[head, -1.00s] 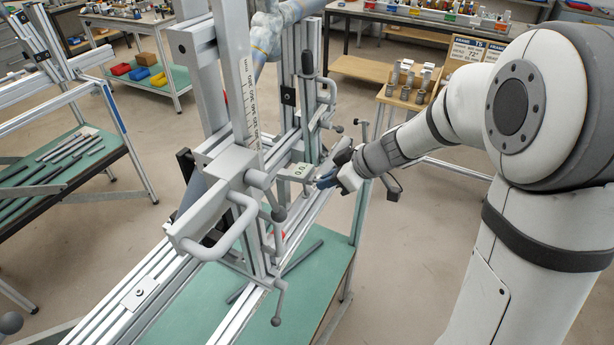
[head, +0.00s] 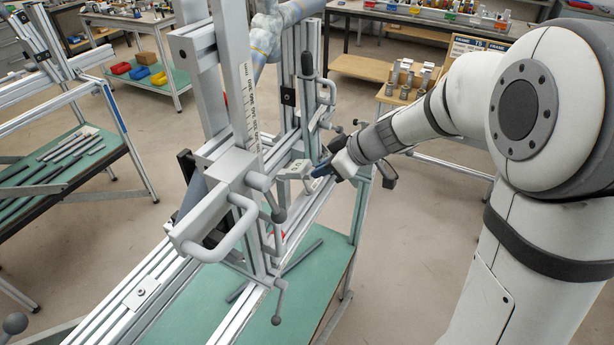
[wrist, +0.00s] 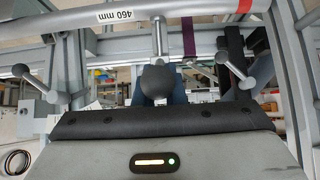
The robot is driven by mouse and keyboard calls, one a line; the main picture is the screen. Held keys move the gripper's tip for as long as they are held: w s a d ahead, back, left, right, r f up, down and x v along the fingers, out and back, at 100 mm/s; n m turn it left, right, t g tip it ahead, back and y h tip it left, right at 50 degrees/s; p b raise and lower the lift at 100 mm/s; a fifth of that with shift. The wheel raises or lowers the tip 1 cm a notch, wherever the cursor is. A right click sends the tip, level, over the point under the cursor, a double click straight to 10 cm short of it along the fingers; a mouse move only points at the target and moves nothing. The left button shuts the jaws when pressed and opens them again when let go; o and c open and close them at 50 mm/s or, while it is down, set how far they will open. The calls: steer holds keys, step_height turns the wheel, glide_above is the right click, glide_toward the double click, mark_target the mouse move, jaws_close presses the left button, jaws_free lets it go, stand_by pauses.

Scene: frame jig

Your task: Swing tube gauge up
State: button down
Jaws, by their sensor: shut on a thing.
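In the wrist view, a grey tube (wrist: 200,14) marked "460 mm" with a red band crosses the top; I take it as the tube gauge. A short stem runs from it to a dark ball knob (wrist: 157,80), close in front of my gripper's dark body edge. In the head view my gripper (head: 322,170) is at the right side of the aluminium jig, beside a small tilted plate (head: 295,169). My gripper is shut on the ball knob; its fingers are mostly hidden behind the knob.
The jig's upright with a scale (head: 249,105) and a looped grey handle (head: 222,230) stand left of my gripper. Clamp levers with ball ends (head: 277,320) stick out below. A green-topped table (head: 320,262) lies underneath. Open floor (head: 410,250) is to the right.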

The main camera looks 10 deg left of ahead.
mark_target(307, 170)
steer(key=shift+w+a+r, duration=0.2)
steer(key=shift+a+r, duration=0.1)
steer(key=shift+r, duration=0.45)
steer(key=shift+w+a+r, duration=0.2)
steer(key=shift+a+r, duration=0.5)
steer(key=shift+w+a+r+p, duration=0.3)
steer(key=shift+a+r, duration=0.4)
steer(key=shift+a, duration=0.2)
steer(key=shift+w+a+r, duration=0.2)
steer(key=shift+a+r, duration=0.1)
steer(key=shift+a, duration=0.2)
steer(key=shift+w+a+r, duration=0.15)
steer(key=shift+a+r, duration=0.1)
steer(key=shift+a, duration=0.25)
